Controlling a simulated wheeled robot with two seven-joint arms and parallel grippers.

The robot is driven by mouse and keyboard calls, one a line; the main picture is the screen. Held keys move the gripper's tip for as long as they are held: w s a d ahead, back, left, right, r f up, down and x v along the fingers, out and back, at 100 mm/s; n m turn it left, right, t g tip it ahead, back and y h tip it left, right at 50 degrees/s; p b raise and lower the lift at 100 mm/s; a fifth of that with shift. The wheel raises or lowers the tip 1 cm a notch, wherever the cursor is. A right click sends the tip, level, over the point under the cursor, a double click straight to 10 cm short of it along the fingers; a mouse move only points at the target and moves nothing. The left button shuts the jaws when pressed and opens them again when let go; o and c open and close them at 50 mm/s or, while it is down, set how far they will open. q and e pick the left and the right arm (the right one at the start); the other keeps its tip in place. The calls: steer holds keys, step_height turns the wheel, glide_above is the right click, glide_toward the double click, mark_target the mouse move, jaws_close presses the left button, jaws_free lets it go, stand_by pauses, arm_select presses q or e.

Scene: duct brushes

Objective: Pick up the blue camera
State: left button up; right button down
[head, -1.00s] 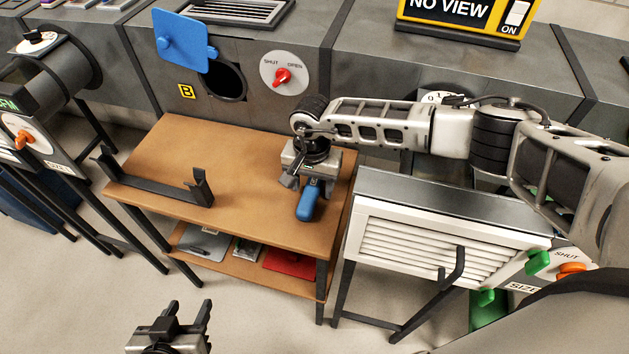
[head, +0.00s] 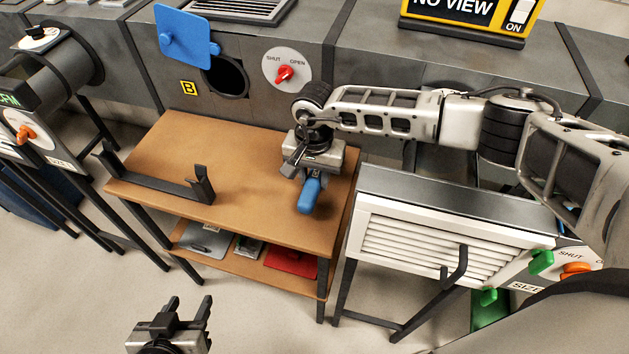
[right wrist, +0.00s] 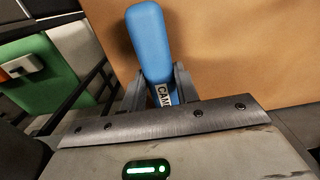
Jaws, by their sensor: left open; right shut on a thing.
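The blue camera (head: 309,196) is a rounded blue body over the right part of the brown table. In the right wrist view the camera (right wrist: 150,45) sticks out between the fingers, with a white label partly reading "CAM". My right gripper (head: 312,178) is shut on it; the fingers (right wrist: 157,92) press both sides. Whether the camera touches the tabletop cannot be told. My left gripper (head: 183,308) is open and empty, low in front of the table, over the floor.
A black cradle (head: 155,183) stands on the left of the brown table (head: 225,150). Behind is a duct with a round hole (head: 226,78), a blue cover (head: 186,36) and a red knob (head: 285,73). A white louvred box (head: 440,240) stands right of the table.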

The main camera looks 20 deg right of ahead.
steer(key=s+a+r, duration=0.1)
steer(key=r, duration=0.1)
steer(key=s+a+r, duration=0.1)
steer(key=r, duration=0.1)
steer(key=s+r, duration=0.1)
steer(key=r, duration=0.1)
steer(key=shift+s+a+r, duration=0.1)
steer(key=shift+a, duration=0.3)
arm_select(q)
steer(key=shift+d+r, duration=0.25)
steer(key=shift+r, duration=0.4)
arm_select(e)
steer(key=s+a+r, duration=0.6)
steer(key=s+r, duration=0.1)
steer(key=r, duration=0.3)
steer(key=shift+s, duration=0.25)
steer(key=shift+a+f, duration=0.1)
steer(key=shift+f, duration=0.05)
